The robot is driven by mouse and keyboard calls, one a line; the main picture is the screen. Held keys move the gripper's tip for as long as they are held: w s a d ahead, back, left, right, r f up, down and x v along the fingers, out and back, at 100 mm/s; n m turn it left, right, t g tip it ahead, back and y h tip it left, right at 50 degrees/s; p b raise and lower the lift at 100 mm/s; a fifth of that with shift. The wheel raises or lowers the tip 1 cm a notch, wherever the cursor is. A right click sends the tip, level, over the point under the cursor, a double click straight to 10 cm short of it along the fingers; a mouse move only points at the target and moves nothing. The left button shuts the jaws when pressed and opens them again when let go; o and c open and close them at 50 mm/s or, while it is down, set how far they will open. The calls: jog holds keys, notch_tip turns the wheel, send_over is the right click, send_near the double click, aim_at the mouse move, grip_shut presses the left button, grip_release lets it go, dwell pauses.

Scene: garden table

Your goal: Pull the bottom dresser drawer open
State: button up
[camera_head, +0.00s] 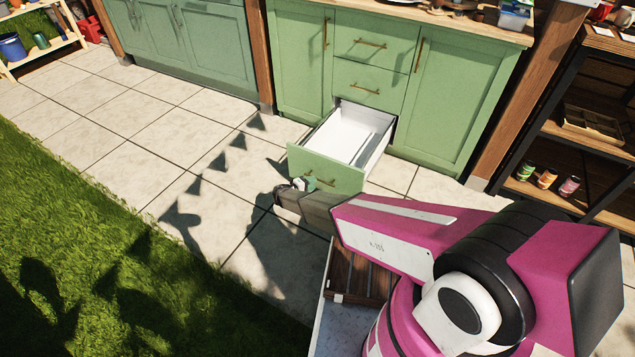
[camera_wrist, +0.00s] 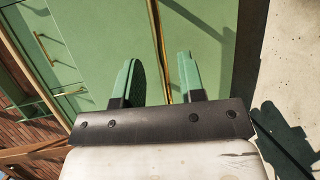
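The green dresser (camera_head: 297,60) has its bottom drawer (camera_head: 328,166) pulled well out, with the white inside showing and a grey strip along its right side. My gripper (camera_head: 303,184) is at the drawer's front, near the brass handle (camera_head: 325,181), which my arm partly covers. In the wrist view, the two green fingers of my gripper (camera_wrist: 157,80) stand apart. A brass bar (camera_wrist: 158,40) runs through the gap between them, over a green face. I cannot tell whether the fingers touch the bar. The drawer above (camera_head: 368,85) is closed.
Another green cabinet (camera_head: 185,40) stands to the left. A dark shelf with several jars (camera_head: 547,178) stands at right. Pale paving (camera_head: 140,150) is clear left of the drawer, with grass (camera_head: 110,260) beyond. A wooden shelf (camera_head: 40,55) is far left.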

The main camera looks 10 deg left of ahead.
jog(key=v, duration=0.6)
jog(key=shift+d, duration=0.1)
dwell(0.3)
jog(key=d+r+m+g+y, duration=0.1)
jog(key=d+r+m+g, duration=0.15)
jog(key=d+r, duration=0.5)
jog(key=d+r+m+g, duration=0.2)
jog(key=d+r+g, duration=0.25)
jog(key=d, duration=0.65)
jog(key=d+r+m+g+y, duration=0.1)
jog(key=d+r+m+g, duration=0.15)
jog(key=d+r, duration=0.5)
jog(key=s+d+r+m+g+y, duration=0.1)
jog(key=s+d+r+y, duration=0.3)
jog(key=s+d+r, duration=0.2)
jog(key=s+d+r+m+g+y, duration=0.1)
jog(key=s+d+r+y, duration=0.3)
jog(key=d+r, duration=0.6)
jog(key=s+d+m, duration=0.1)
jog(key=s+d, duration=0.1)
jog(key=d, duration=0.1)
jog(key=shift+r+m, duration=0.3)
jog(key=shift+r, duration=0.05)
